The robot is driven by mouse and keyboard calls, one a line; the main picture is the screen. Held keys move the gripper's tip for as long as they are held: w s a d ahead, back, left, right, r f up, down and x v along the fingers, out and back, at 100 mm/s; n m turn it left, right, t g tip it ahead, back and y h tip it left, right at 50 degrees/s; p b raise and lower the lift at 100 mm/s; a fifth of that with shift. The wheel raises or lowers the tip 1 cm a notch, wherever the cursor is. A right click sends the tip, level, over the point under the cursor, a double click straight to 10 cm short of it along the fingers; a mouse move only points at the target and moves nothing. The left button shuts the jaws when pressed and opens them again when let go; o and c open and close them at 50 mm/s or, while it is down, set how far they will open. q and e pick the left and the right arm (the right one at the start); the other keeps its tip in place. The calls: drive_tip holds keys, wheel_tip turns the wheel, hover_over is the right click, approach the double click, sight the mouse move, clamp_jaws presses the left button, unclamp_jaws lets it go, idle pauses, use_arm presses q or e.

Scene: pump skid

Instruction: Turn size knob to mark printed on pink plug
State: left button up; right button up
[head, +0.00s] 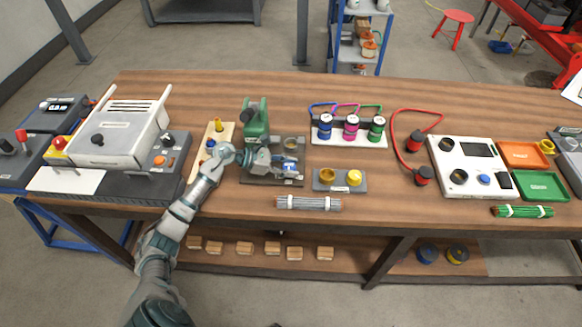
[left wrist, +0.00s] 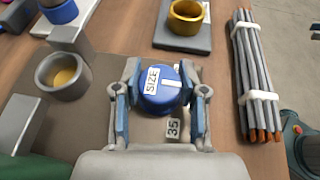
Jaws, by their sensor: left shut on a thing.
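The blue size knob (left wrist: 158,92) carries a white "SIZE" label and a white line, and sits on the base of the green press (head: 256,125). A tag reading "35" (left wrist: 173,128) is beside it in the left wrist view. My left gripper (left wrist: 160,96) is shut on the knob, one finger on each side. In the head view the gripper (head: 278,162) reaches the knob (head: 291,169) from the left. The pink plug (head: 351,128) stands in a white rack between a blue and a green plug; its printed mark is too small to read. My right gripper is not in view.
A grey cup (left wrist: 62,76) stands close to the knob. A grey block with yellow parts (head: 340,188) is to the right, and a tied grey cable bundle (head: 308,203) lies near the table's front edge. A wooden stand (head: 198,160) is left of the press.

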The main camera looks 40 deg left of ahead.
use_arm(q)
drive_tip(key=shift+a, duration=0.1)
drive_tip(key=o, duration=1.2)
drive_tip(key=shift+f, duration=0.1)
drive_tip(key=shift+c, duration=0.2)
drive_tip(key=shift+a, duration=0.1)
drive_tip(key=v, duration=1.2)
drive_tip(key=shift+w, duration=0.1)
